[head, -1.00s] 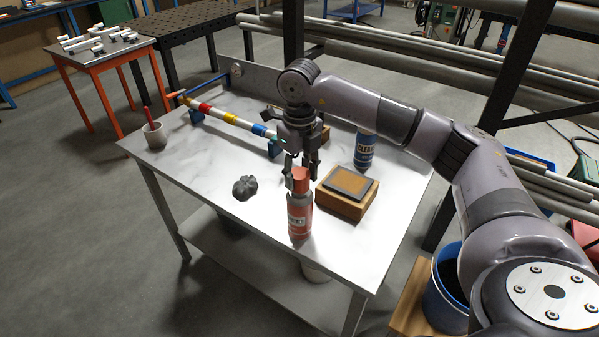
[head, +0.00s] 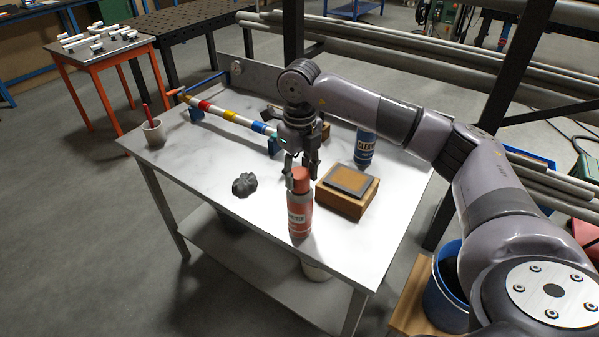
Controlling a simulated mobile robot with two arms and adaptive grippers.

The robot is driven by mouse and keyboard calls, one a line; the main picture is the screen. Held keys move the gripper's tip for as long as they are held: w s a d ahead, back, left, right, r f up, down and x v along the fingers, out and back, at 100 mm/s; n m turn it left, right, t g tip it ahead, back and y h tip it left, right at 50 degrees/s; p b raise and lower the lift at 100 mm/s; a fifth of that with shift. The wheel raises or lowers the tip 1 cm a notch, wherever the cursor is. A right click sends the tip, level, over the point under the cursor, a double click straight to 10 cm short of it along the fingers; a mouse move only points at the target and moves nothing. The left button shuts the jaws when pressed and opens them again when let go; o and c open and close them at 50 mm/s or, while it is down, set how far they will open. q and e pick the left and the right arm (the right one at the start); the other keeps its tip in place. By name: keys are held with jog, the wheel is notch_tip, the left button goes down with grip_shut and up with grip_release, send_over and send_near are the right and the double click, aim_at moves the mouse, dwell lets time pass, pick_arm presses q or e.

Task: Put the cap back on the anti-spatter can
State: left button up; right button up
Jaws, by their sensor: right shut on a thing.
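The anti-spatter can (head: 299,218), red with a pale label, stands upright near the front edge of the metal table. Its red cap (head: 301,183) is at the top of the can, in line with it; I cannot tell whether it is fully seated. My right gripper (head: 301,174) points down from above, just behind the can top, and is shut on the cap. The cap partly hides the fingertips. My left gripper is not in view.
A wooden block with a dark-framed plate (head: 345,203) stands close right of the can. A blue cleaner can (head: 365,150) is behind it. A dark crumpled lump (head: 244,185) lies left. A cup (head: 153,133) and striped pipe (head: 230,116) are farther off. The table's left front (head: 200,175) is clear.

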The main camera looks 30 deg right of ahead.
jog(key=shift+f, duration=0.15)
dwell(0.5)
jog(key=o, duration=0.9)
jog(key=shift+c, duration=0.2)
jog(key=o, duration=0.5)
jog(key=shift+r+p, duration=2.4)
jog(key=shift+r, duration=1.45)
jog(key=shift+c, duration=0.5)
